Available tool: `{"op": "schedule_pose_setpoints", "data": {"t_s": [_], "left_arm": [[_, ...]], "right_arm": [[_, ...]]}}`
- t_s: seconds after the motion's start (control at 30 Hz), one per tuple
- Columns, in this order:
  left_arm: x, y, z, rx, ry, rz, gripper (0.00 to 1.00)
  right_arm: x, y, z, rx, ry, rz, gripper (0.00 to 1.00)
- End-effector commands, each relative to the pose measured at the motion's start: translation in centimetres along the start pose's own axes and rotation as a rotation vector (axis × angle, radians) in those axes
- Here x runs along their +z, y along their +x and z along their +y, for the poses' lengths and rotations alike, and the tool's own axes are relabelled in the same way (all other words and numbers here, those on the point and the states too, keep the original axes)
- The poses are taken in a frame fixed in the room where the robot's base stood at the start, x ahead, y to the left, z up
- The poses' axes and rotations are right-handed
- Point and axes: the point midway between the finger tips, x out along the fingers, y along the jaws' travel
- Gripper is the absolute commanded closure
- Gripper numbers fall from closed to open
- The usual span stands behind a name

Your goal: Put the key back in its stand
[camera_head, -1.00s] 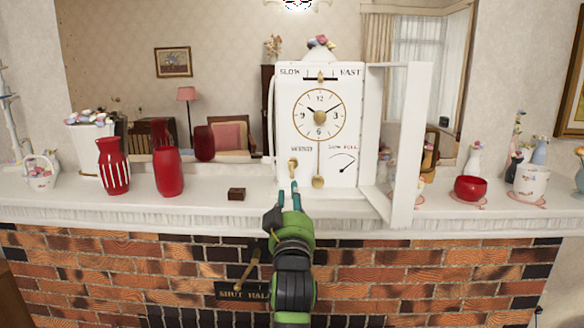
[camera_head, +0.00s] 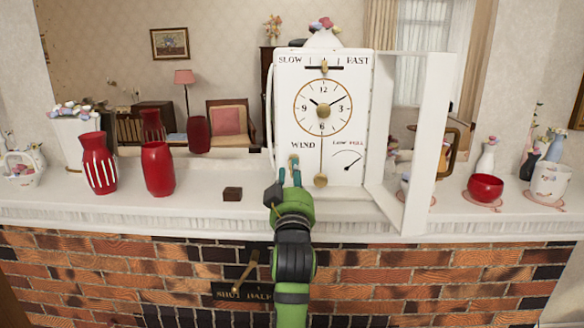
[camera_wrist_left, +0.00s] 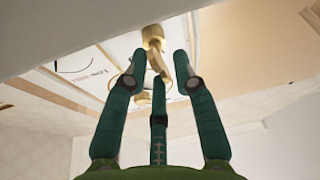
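The gold key (camera_wrist_left: 153,38) sits at the clock's WIND mark. In the head view my left gripper's fingertips largely cover it. My left gripper (camera_head: 293,172) reaches up in front of the white clock (camera_head: 350,120). In the left wrist view its teal fingers (camera_wrist_left: 159,65) are spread, with the key between and just beyond the tips; clear contact does not show. A small dark brown block (camera_head: 232,194), perhaps the key's stand, lies on the mantel left of the gripper. My right gripper is out of view.
The clock's open glass door (camera_head: 428,150) juts out at the right. Red vases (camera_head: 158,170) stand left on the white mantel (camera_head: 120,205), and a red bowl (camera_head: 485,188) stands right. The mantel around the brown block is clear.

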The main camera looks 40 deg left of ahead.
Motion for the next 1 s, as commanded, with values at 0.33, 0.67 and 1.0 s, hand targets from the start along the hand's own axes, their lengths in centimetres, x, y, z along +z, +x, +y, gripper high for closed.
{"op": "schedule_pose_setpoints", "data": {"t_s": [0.33, 0.67, 1.0], "left_arm": [[-0.01, 0.0, -0.08, -0.001, 0.001, 0.0, 0.72], [0.01, -0.01, -0.1, -0.001, 0.001, 0.0, 0.72], [0.03, 0.0, -0.22, -0.004, 0.002, -0.001, 1.0]], "right_arm": [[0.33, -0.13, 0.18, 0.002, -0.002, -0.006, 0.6], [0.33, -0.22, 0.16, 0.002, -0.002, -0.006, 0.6], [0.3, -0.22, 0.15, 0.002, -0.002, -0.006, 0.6]]}}
